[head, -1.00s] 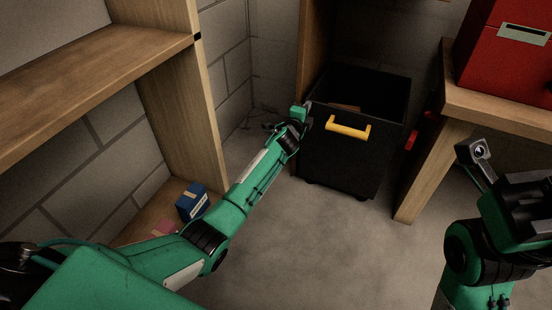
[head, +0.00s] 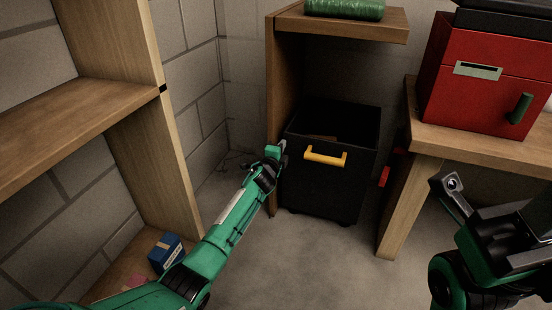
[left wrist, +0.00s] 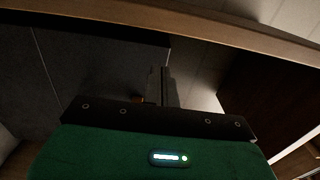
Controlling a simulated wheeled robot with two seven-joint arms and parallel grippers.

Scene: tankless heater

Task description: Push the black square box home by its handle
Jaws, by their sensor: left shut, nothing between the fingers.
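The black square box (head: 318,190) is open-topped and sits low on small wheels, partly under the wooden shelf. Its yellow handle (head: 326,158) is on the front face, near the top. My left gripper (head: 279,152) is shut and empty beside the box's left front edge, left of the handle; I cannot tell whether it touches the box. In the left wrist view its closed fingers (left wrist: 162,86) point ahead, with a dark panel to the left and a small orange bit, perhaps the handle, beside them. My right gripper (head: 452,190) is at the right, its jaw opening unclear.
A wooden side panel (head: 276,100) stands left of the box. A wooden table (head: 480,145) with a red box (head: 475,100) is at the right. A shelf unit (head: 90,120) stands left, with a blue box (head: 165,253) low down. The floor in front is clear.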

